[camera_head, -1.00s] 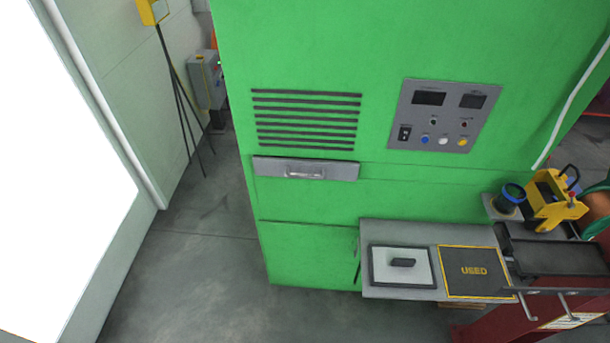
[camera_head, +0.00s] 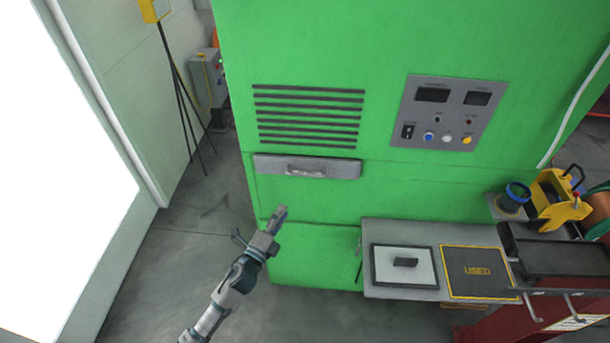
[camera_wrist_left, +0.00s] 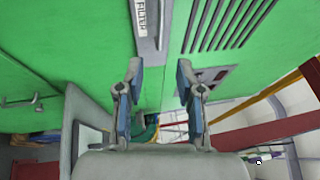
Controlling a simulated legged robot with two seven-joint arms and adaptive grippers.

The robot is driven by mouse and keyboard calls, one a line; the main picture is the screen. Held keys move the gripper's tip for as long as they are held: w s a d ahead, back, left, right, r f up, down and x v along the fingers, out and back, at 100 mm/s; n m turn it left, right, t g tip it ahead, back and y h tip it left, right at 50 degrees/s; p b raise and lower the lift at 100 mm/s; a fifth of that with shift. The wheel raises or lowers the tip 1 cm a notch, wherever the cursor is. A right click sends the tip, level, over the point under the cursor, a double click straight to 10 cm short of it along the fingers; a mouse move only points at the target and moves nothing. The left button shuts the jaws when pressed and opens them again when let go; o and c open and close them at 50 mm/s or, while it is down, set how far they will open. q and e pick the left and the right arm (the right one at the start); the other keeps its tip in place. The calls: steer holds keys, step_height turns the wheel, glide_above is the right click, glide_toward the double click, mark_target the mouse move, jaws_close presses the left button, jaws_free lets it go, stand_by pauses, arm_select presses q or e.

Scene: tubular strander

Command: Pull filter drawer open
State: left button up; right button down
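The filter drawer (camera_head: 270,165) is a grey panel with a bar handle (camera_head: 306,169), set in the green cabinet below the black vent slots. Its front looks flush with the cabinet. In the left wrist view the drawer front (camera_wrist_left: 152,45) shows at the top, with a label reading "FILTER". My left gripper (camera_head: 279,214) is below the drawer, apart from the handle. In the left wrist view the two fingers of my left gripper (camera_wrist_left: 158,68) stand apart with nothing between them. My right gripper is not in view.
A grey shelf (camera_head: 390,229) juts out at the lower right, with a white-topped tray (camera_head: 388,277) and a dark "USED" mat (camera_head: 478,284). A control panel (camera_head: 447,113) sits on the cabinet at upper right.

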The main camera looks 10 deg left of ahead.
mark_target(305, 175)
arm_select(q)
steer(key=p+x, duration=0.1)
steer(key=x, duration=1.4)
steer(key=shift+w+d, duration=0.1)
steer(key=shift+w, duration=0.3)
jaws_close()
